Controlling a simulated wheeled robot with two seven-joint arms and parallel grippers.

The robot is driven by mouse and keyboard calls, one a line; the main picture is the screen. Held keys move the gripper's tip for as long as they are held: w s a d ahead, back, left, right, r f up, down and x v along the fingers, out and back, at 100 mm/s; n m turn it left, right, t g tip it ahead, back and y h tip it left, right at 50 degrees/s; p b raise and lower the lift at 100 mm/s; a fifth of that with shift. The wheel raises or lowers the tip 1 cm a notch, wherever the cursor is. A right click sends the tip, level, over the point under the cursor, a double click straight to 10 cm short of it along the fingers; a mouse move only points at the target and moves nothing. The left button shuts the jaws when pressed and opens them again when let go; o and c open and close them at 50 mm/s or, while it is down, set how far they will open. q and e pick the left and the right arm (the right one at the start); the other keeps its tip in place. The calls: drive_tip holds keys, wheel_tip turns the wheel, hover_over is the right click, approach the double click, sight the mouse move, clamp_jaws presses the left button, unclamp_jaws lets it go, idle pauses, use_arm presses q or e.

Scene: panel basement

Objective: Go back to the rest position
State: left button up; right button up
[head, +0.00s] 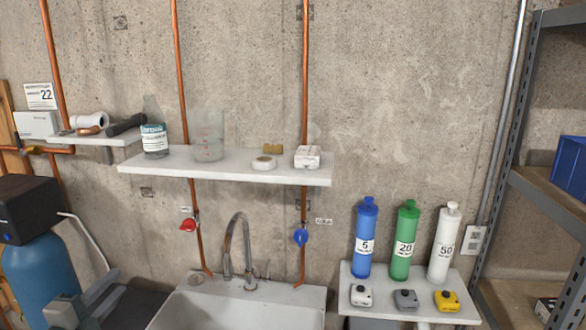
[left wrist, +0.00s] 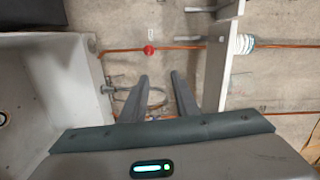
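My left gripper (head: 121,281) is low at the left of the head view, in front of a dark surface and left of the sink. Its two grey fingers stand apart with nothing between them. In the left wrist view the fingers of this gripper (left wrist: 158,76) are also spread and empty, with the curved tap (left wrist: 130,97) and wall behind them. My right gripper is in neither view.
The white sink (head: 240,306) is right of the gripper, below a shelf (head: 225,166) with a bottle, beaker and small items. A blue tank (head: 40,270) stands at the left. Filter cartridges (head: 405,245) stand on a right ledge, beside a metal rack (head: 515,150).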

use_arm(q)
drive_tip(key=s+d+f+n+g+y, duration=0.1)
drive_tip(key=s+d+f+n+g, duration=0.1)
drive_tip(key=s+f+n, duration=0.45)
drive_tip(key=s+d+f+n+g+y, duration=0.1)
drive_tip(key=s+d+f+g, duration=0.25)
drive_tip(key=f, duration=0.55)
drive_tip(key=s+d+f+n+g+y, duration=0.1)
drive_tip(key=s+d+f+n+g, duration=0.15)
drive_tip(key=s+f, duration=0.4)
drive_tip(key=s+d+f+n+g+h, duration=0.1)
drive_tip(key=s+d+f+n+g, duration=0.3)
drive_tip(key=s, duration=0.6)
drive_tip(key=s+d+f+n+g+h, duration=0.1)
drive_tip(key=s+d+f+n+g, duration=0.1)
drive_tip(key=s+d+f, duration=0.6)
wheel_tip(320, 180, down, 28)
drive_tip(key=s+a+g+b, duration=0.1)
drive_tip(key=s+b, duration=0.1)
drive_tip(key=b, duration=0.3)
drive_tip(key=s+a+f+b, duration=0.1)
drive_tip(key=s+f+b, duration=0.1)
drive_tip(key=s+f, duration=0.7)
drive_tip(key=s+a+f+g+b, duration=0.1)
drive_tip(key=s+a+f+b, duration=0.1)
drive_tip(key=s+f, duration=0.8)
wheel_tip(320, 180, down, 7)
drive_tip(key=shift+a+r+m+y+b, duration=0.2)
drive_tip(key=shift+a+m+y+b, duration=0.1)
drive_tip(key=shift+b, duration=0.55)
